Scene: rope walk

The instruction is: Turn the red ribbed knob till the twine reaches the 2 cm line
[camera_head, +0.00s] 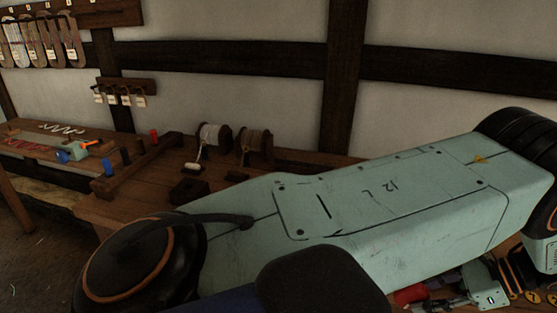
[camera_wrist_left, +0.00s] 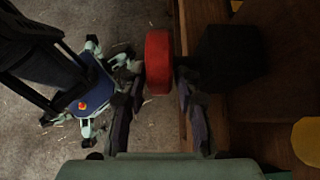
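The red knob (camera_wrist_left: 158,62) is in the left wrist view, seen edge-on beside a dark block. Part of it shows low in the head view (camera_head: 410,295); its ribs are too dark to make out. My left gripper (camera_wrist_left: 160,82) has its two fingers apart, one on each side of the knob, with small gaps seeming to remain. In the head view the left gripper (camera_head: 452,301) is just right of the knob, partly hidden by my arm. My right gripper is in neither view. I cannot make out the 2 cm line or the twine leading to it.
My large pale-green arm link covers much of the bench in the head view. Behind it stand a white spool (camera_head: 213,138) and a brown spool (camera_head: 256,148). A side table (camera_head: 30,135) is at the left. A yellow disc (camera_wrist_left: 308,140) lies right of the gripper.

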